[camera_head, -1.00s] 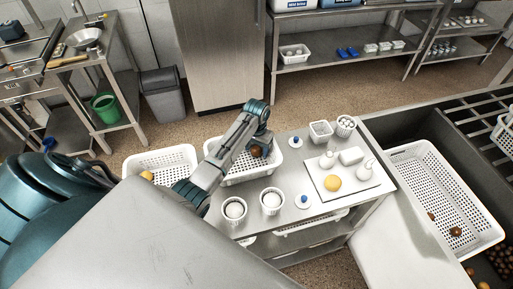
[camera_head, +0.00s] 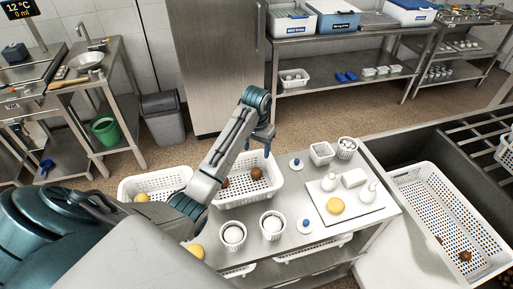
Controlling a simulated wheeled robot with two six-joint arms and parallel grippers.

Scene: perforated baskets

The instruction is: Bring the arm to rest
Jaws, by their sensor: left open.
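My left arm comes in from the left. Its gripper (camera_head: 258,146) is open and empty, above the far side of the white perforated basket (camera_head: 276,187) on the steel table. Two brown round things lie in this basket: one (camera_head: 256,173) is below the gripper, the other (camera_head: 226,182) is beside my arm and partly hidden by it. A second white perforated basket (camera_head: 160,184) stands to the left with a yellow round thing (camera_head: 142,197) in it. My right gripper is not in view.
Two white cups (camera_head: 234,236) (camera_head: 272,228) stand at the table's front. A white board (camera_head: 350,206) holds a yellow thing (camera_head: 335,206) and white pieces. A third basket (camera_head: 421,178) lies in the dark basin at right. Clear air lies above the table.

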